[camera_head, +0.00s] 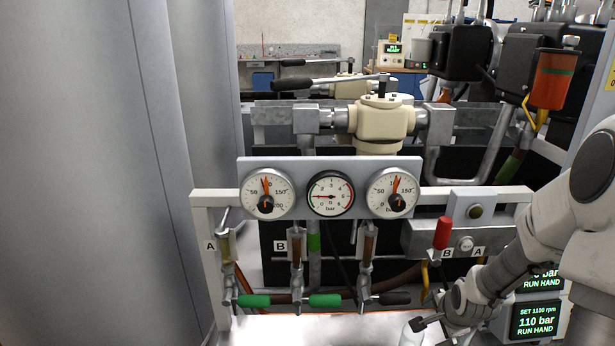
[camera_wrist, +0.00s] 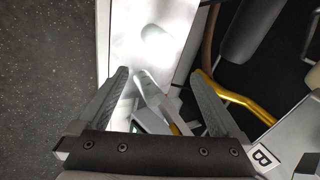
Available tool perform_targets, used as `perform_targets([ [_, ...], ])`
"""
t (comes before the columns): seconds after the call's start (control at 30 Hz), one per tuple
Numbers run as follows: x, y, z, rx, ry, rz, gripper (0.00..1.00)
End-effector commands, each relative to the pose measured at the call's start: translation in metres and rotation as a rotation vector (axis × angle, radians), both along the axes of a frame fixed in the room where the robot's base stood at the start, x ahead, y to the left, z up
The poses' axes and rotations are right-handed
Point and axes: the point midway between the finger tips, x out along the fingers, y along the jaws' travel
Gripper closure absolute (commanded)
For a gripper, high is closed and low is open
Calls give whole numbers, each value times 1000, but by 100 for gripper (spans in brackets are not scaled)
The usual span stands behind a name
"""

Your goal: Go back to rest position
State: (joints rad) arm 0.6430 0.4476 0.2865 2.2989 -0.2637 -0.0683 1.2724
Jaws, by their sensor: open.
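My gripper (camera_head: 428,322) is low at the right in the head view, at the end of my bent white arm. In the wrist view my gripper (camera_wrist: 160,74) shows two grey fingers spread wide apart. No object is clamped between them. A slim grey part (camera_wrist: 150,90) shows in the gap; I cannot tell whether it is near the fingers or further off. A bright white surface (camera_wrist: 125,35) lies beyond it.
A gauge panel (camera_head: 218,187) stands in front, with green handles (camera_head: 325,300), a black handle (camera_head: 395,298) and a red-handled lever (camera_head: 442,232). A yellow pipe (camera_wrist: 240,97) passes close to the right finger in the wrist view. Dark floor (camera_wrist: 45,70) lies left.

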Motion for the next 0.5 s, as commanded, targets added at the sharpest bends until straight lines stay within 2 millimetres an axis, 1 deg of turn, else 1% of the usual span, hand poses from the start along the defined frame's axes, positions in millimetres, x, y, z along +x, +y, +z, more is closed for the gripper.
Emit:
perform_targets([
  [0.03,0,5,21,-51,3,52,0],
  [0.1,-5,11,44,-111,21,116,0],
  [0.27,-20,28,96,-224,48,259,0],
  [0.4,-39,47,139,-295,61,379,0],
  [0.5,-56,63,167,-330,61,469,0],
])
